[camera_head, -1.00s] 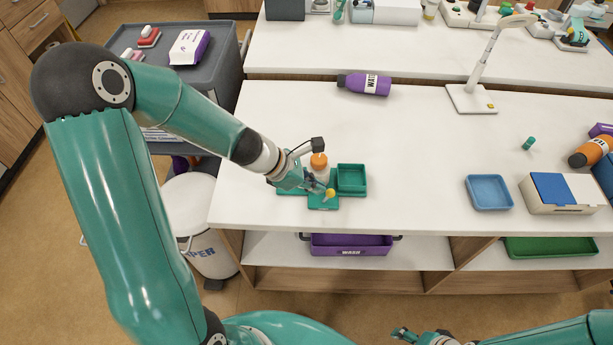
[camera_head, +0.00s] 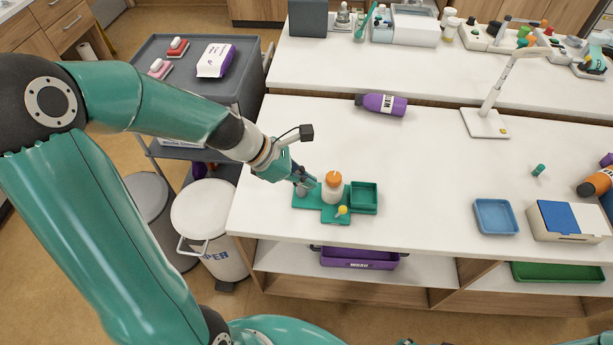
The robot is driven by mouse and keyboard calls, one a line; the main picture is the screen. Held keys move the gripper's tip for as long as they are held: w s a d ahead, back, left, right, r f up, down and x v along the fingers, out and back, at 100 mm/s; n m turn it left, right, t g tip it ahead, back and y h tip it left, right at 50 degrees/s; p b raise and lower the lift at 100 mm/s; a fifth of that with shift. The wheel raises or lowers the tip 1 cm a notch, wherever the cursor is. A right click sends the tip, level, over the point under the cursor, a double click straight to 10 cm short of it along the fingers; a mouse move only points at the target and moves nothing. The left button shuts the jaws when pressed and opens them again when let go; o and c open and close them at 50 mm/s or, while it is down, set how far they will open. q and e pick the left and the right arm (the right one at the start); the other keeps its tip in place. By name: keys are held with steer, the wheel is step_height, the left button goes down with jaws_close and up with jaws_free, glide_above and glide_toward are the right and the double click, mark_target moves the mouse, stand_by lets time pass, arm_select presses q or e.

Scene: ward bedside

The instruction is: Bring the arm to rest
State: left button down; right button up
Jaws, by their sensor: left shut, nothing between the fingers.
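My left arm comes in from the left. Its gripper (camera_head: 307,183) is shut and empty, just left of a white bottle with an orange cap (camera_head: 333,180). The bottle stands upright on a teal tray (camera_head: 334,213). A small yellow-topped item (camera_head: 341,211) is at the tray's front part, and a square teal bin (camera_head: 363,198) sits at its right. The gripper hides part of the tray's left side; whether it touches the tray cannot be told. My right gripper's fingers do not show; only a sliver of my right arm appears at the bottom edge.
The white table (camera_head: 430,160) is clear right of the tray up to a blue tray (camera_head: 495,217). A purple bottle (camera_head: 382,105) lies behind, near a white lamp (camera_head: 486,122). A grey cart (camera_head: 150,60) and white bin (camera_head: 206,215) stand left of the table.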

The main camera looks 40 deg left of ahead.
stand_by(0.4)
arm_select(q)
steer(key=s+d+f+m+g+y+b, duration=0.1)
steer(key=s+d+f+m+g, duration=0.1)
steer(key=s+d+f+m, duration=0.55)
steer(key=s+d+f+m+g, duration=0.25)
steer(key=f+m, duration=0.25)
steer(key=f, duration=0.5)
steer(key=s+d+f+m+g+y+b, duration=0.1)
steer(key=s+d+f+m+g, duration=0.2)
steer(key=s+d+f+m, duration=0.45)
steer(key=w+a+f+m+t, duration=0.2)
steer(key=w+a+m, duration=0.1)
steer(key=w, duration=0.4)
steer(key=shift+f+m+t, duration=0.15)
steer(key=shift+m+t, duration=0.2)
steer(key=shift+m, duration=0.35)
